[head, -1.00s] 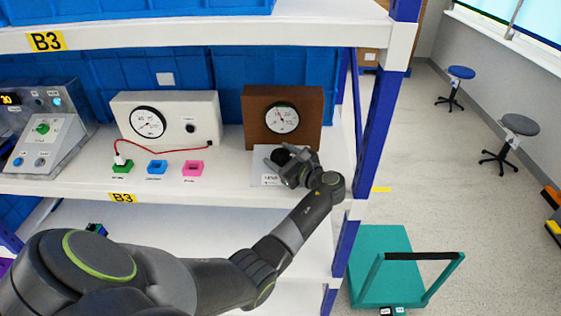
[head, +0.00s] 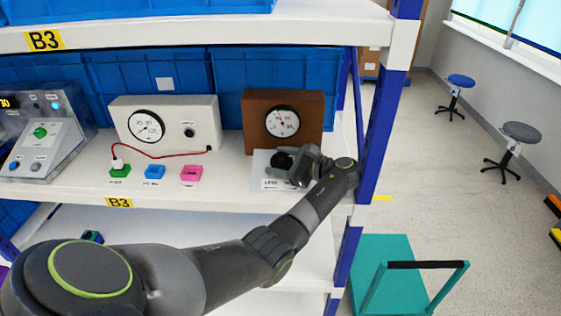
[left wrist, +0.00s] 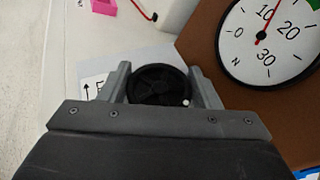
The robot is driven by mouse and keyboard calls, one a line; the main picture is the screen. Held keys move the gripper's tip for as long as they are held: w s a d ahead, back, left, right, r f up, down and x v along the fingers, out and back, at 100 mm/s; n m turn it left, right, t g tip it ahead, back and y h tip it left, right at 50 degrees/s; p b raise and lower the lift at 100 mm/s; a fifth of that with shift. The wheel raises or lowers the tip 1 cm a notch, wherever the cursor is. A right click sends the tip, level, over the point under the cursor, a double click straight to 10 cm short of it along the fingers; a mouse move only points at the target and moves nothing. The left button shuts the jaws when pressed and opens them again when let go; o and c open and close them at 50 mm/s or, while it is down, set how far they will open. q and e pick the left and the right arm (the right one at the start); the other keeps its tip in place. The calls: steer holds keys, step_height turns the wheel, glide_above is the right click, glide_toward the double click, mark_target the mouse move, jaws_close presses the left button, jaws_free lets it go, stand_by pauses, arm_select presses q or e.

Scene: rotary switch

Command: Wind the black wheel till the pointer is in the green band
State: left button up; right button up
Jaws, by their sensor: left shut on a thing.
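The black wheel (head: 281,161) lies flat on a light plate in front of a brown box (head: 257,131) with a round white gauge (head: 283,121). In the left wrist view the wheel (left wrist: 160,86) has a white dot near its rim. My left gripper (left wrist: 162,80) is shut on the wheel, one finger on each side. In that view the red pointer (left wrist: 268,24) lies between 10 and 20 on the gauge (left wrist: 245,45). A green band (left wrist: 316,4) shows at the upper right of the dial, clockwise of the pointer and partly cut off. My right gripper is not in view.
A beige box (head: 208,117) with another gauge and a red cable stands to the left on the shelf (head: 225,185). Small green, blue and pink blocks (head: 191,173) sit before it. A blue post (head: 381,110) rises close to the right of my wrist.

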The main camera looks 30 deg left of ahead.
mark_target(280, 160)
arm_select(q)
steer(key=o, duration=1)
step_height(280, 160, up, 10)
steer(key=shift+r+b, duration=0.1)
steer(key=shift+b, duration=0.9)
